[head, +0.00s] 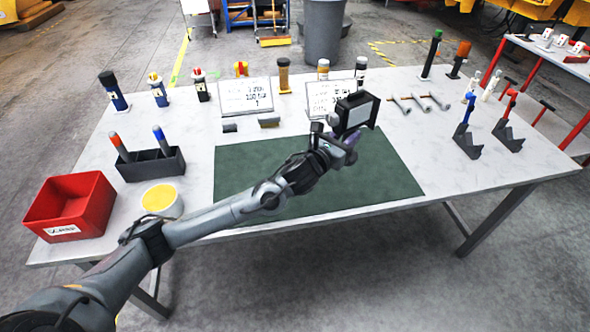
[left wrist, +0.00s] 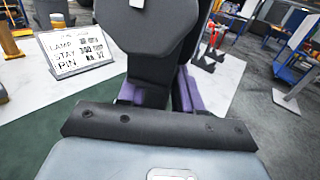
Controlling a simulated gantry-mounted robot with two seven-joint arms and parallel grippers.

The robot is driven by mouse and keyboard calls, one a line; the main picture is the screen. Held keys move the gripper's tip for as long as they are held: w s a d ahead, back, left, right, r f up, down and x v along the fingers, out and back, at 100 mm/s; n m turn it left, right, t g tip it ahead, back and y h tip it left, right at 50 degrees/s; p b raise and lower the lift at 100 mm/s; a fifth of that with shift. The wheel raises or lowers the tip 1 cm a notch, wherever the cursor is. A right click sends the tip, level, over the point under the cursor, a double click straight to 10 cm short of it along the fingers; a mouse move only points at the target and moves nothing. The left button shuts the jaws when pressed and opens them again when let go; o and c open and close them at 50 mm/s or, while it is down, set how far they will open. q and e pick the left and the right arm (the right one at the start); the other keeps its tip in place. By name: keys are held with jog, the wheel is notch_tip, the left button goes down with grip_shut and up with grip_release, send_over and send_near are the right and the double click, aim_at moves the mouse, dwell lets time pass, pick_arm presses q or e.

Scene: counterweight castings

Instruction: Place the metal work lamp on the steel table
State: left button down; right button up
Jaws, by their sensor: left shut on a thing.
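The metal work lamp (head: 357,112), a dark boxy head with a pale front panel, is held above the back right part of the green mat. My left gripper (head: 346,142) reaches in from the left and is shut on it. In the left wrist view the lamp's dark rounded body (left wrist: 150,35) stands between the purple fingers (left wrist: 158,92) and fills the top middle. The exact grip point is partly hidden. The pale-topped steel table (head: 455,165) lies under the lamp and mat. My right gripper is not in view.
The green mat (head: 250,165) is clear apart from my arm over it. Two sign cards (head: 245,96) stand behind it. A red bin (head: 70,205), a yellow-topped tub (head: 160,198) and a black holder (head: 150,165) are left. Metal pegs (head: 420,102) and black stands (head: 467,140) are right.

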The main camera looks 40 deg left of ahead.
pick_arm(q)
jog(key=shift+s+a+f+b, duration=0.2)
jog(key=shift+a+f+b, duration=0.4)
jog(key=shift+a+f, duration=2.25)
jog(key=shift+s+a+f+b, duration=0.15)
jog(key=shift+a+f+b, duration=0.45)
jog(key=shift+a+f, duration=2.25)
jog(key=shift+f, duration=0.15)
jog(key=c, duration=0.8)
grip_release()
jog(key=shift+o, duration=0.2)
jog(key=s+p, duration=0.2)
jog(key=s, duration=0.8)
jog(key=shift+s+d, duration=0.1)
jog(key=shift+s, duration=0.85)
